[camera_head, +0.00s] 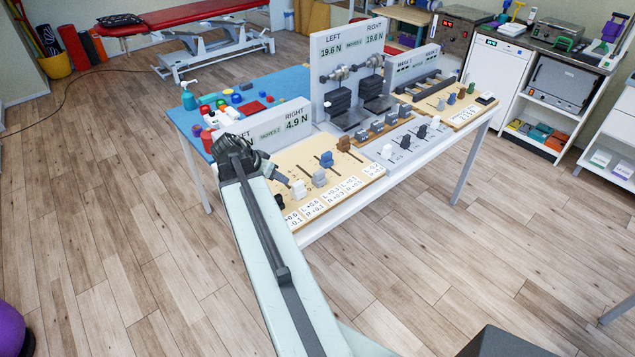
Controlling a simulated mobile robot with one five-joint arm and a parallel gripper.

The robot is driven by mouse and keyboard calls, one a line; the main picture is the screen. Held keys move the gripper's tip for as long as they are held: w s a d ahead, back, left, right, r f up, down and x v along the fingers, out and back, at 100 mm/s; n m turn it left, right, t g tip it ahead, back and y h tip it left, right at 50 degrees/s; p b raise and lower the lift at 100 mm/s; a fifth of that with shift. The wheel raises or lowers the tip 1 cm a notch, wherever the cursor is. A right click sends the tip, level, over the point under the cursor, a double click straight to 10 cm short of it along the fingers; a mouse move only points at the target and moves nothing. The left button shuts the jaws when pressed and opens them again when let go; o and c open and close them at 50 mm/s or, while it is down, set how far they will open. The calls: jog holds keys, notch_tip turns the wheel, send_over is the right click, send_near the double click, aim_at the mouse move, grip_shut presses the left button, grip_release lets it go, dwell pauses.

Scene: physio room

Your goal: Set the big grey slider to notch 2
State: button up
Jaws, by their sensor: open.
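The near wooden slider board (372,171) carries several knobs on slots, with printed cards along its front edge. Two pale grey-white knobs stand on its left part, a left one (298,189) and a right one (319,178). I cannot tell which is the big grey slider, and its notch marks are too small to read. A blue knob (327,160) and a brown knob (343,144) are farther right. My gripper (284,181) is at the board's left end, just left of the left pale knob, and looks empty. Contact cannot be told. My arm hides the board's left corner.
A display panel (270,131) reading 4.9 N on the right stands behind the board. A grey board (408,155) with more knobs lies to the right, with a tall panel (347,50) behind. Small bottles and coloured pieces lie on the blue table top (285,85). The floor (130,220) left is clear.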

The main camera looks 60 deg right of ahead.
aim_at(318, 172)
jog(key=s+d+m+g+h, duration=0.1)
jog(key=s+d+m, duration=0.4)
jog(key=d, duration=0.4)
jog(key=shift+n, duration=0.5)
jog(key=b+x, duration=0.3)
jog(key=s+b+x, duration=0.1)
jog(key=b+x, duration=0.2)
jog(key=x, duration=0.1)
jog(key=shift+s+r, duration=0.15)
jog(key=shift+r, duration=0.1)
grip_shut()
